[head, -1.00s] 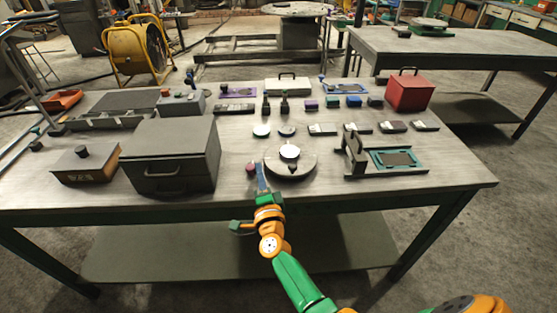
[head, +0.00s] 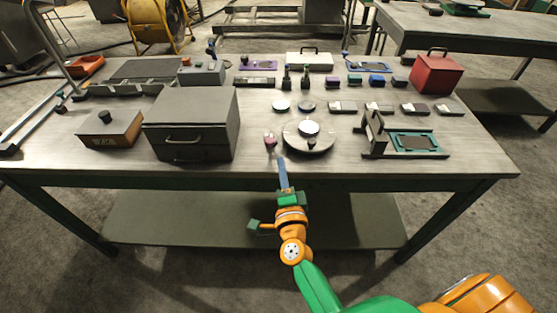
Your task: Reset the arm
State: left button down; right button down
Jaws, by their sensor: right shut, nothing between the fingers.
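My right arm comes in from the bottom of the head view, with a green link and an orange wrist. Its gripper (head: 282,168) is shut and empty, and its narrow blue-grey fingers point away from me at the table's front edge. The fingertips show just below a small red knob (head: 269,139) and to the left of a round grey turntable-like disc (head: 308,137). I see a gap between the fingertips and both things. My left gripper is not in view.
The workbench (head: 338,166) carries a dark drawer box (head: 192,124), a brown box with a knob (head: 110,129), a teal-framed fixture (head: 412,142) and a red case (head: 436,73). Several small blocks stand in rows behind. A lower shelf (head: 180,218) spans beneath.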

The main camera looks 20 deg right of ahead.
dwell(0.3)
jog(key=s+a+f+n+g+y, duration=0.25)
jog(key=s+f+n, duration=0.25)
jog(key=f, duration=0.4)
jog(key=s+a+f+n+g+y, duration=0.1)
jog(key=s+f+n+g+y, duration=0.2)
jog(key=f, duration=0.6)
jog(key=s+a+f+n+g+y, duration=0.1)
jog(key=s+a+f+n+g, duration=0.15)
jog(key=s+f+n, duration=0.5)
jog(key=s+d+f+n+g, duration=0.2)
jog(key=s+f+g, duration=0.1)
jog(key=s, duration=0.4)
jog(key=s+d+f+n+g+h, duration=0.1)
jog(key=s+d+f+n+g, duration=0.1)
jog(key=s+f, duration=0.3)
jog(key=s+d+f+n+g+h, duration=0.1)
jog(key=s+d+f+n+g, duration=0.1)
jog(key=s, duration=0.9)
notch_tip(320, 180, down, 2)
jog(key=shift+d+f+g, duration=0.1)
jog(key=shift+d+g, duration=0.55)
jog(key=shift+g, duration=0.35)
